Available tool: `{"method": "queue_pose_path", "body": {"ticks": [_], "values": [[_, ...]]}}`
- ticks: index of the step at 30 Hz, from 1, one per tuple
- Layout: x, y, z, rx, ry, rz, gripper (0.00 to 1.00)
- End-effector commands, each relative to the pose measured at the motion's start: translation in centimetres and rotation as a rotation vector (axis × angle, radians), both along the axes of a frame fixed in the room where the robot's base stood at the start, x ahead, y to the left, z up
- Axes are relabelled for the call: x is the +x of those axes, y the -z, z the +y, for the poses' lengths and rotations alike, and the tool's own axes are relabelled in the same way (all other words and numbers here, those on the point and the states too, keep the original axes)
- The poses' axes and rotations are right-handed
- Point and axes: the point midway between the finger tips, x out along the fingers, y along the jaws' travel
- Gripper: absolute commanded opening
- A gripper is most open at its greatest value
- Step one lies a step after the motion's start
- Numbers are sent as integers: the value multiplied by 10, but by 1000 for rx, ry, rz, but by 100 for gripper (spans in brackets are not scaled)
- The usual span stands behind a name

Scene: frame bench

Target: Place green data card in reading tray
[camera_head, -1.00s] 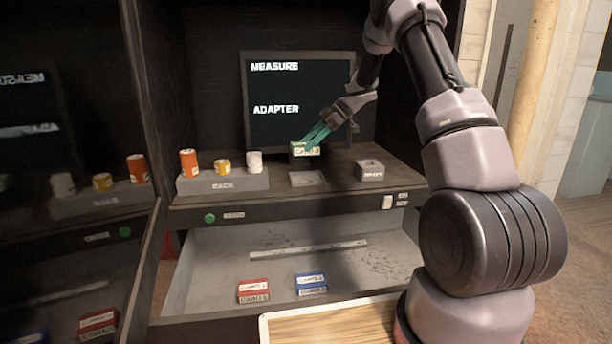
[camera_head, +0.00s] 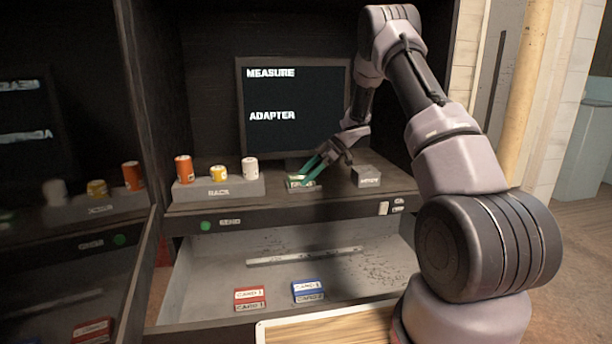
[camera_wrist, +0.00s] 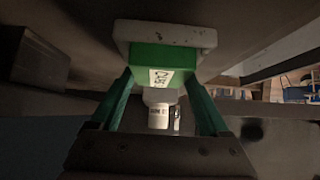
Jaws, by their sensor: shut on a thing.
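The green data card (camera_head: 299,178) is between the green fingers of my gripper (camera_head: 311,172). In the head view it is low over the reading tray (camera_head: 304,189), at the tray's place on the bench top, and the fingers hide part of it. In the wrist view the green card (camera_wrist: 160,57) with a white label sits between the two fingertips (camera_wrist: 165,80). The grey tray (camera_wrist: 165,33) shows just beyond the card. I cannot tell whether the card rests fully on the tray floor.
A grey rack (camera_head: 219,189) with orange, yellow and white canisters stands to the left. A grey block (camera_head: 369,177) stands close on the right. The screen (camera_head: 293,112) is behind. Below, the open drawer (camera_head: 200,270) holds a red card (camera_head: 250,298) and a blue card (camera_head: 308,291).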

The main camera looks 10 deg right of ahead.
Motion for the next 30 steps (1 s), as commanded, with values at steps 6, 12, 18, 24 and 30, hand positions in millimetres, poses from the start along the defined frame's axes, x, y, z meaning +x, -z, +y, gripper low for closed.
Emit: {"method": "queue_pose_path", "body": {"ticks": [6,12,18,24,30], "values": [[0,8,0,-1,0,1,11],[-1,15,0,-3,1,6,98],[-3,16,0,-5,-3,10,100],[-3,15,-1,-6,-4,9,100],[-3,-6,-12,-4,0,8,100]]}}
